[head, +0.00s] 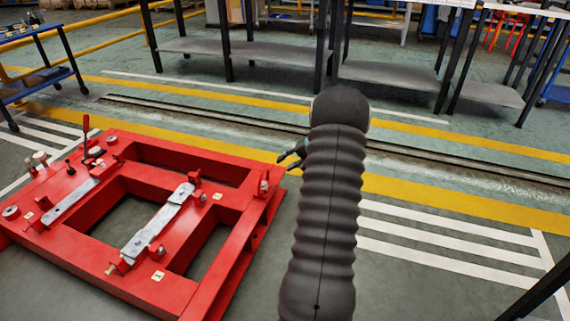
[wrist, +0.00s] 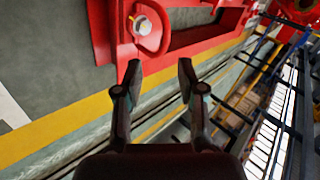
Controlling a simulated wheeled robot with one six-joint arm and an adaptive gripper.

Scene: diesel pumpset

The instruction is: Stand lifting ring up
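A red lifting ring (wrist: 165,30) shows at the top of the wrist view, looped around a pale bolt head (wrist: 143,25) on the red frame. It seems to lie against the frame, but I cannot tell its exact tilt. In the head view the ring's mount (head: 264,184) is small at the frame's right corner. My gripper (wrist: 160,72) is open and empty, with its fingertips just short of the ring and apart from it. In the head view my gripper (head: 290,160) is partly hidden behind my dark arm, above and beside that corner.
The red frame (head: 150,285) stands on the floor at left, with grey bars, knobs and a red lever (head: 86,125) on it. Dark-legged shelves (head: 390,75) stand at the back. A blue cart (head: 40,82) is at far left. The striped floor (head: 450,235) at right is clear.

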